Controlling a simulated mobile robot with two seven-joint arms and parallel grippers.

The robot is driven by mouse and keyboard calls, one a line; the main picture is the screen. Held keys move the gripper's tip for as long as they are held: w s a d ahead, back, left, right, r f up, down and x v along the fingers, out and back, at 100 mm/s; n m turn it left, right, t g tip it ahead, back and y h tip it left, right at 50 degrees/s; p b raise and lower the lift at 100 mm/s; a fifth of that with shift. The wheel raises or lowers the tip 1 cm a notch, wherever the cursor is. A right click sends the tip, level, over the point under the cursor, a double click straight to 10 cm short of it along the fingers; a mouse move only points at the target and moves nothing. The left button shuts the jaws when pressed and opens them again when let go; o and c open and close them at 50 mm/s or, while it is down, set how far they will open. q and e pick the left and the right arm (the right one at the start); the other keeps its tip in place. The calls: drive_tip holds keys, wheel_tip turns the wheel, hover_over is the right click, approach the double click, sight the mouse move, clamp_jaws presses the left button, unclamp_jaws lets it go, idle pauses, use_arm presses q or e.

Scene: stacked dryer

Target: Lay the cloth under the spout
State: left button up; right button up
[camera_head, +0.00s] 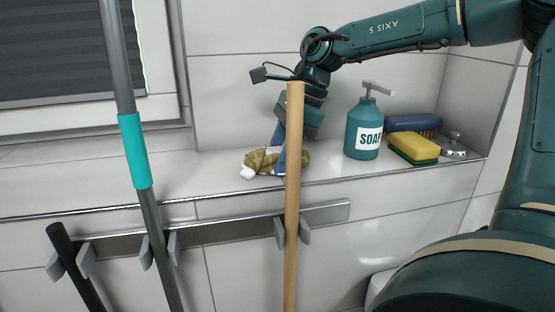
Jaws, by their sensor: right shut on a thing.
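The cloth (262,161) is a crumpled olive-yellow bundle with a whitish end, on the white tiled ledge near its front edge. My right gripper (279,162) reaches down to it from above, its blue fingers shut on the cloth. A wooden pole in front hides part of the gripper and the cloth. The spout (378,88) is the grey pump top of a teal soap bottle (363,128) labelled SOAP, standing upright on the ledge to the right of the cloth. The cloth is apart from the bottle. My left gripper is not in view.
A yellow-green sponge (413,149), a blue brush (412,124) and a metal stopper-like item (454,147) sit right of the bottle. The wooden pole (292,205) and a grey pole with teal grip (134,150) stand in a wall rack (215,231). The ledge's left is clear.

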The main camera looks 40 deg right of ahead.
drive_tip(key=shift+c, duration=1.2)
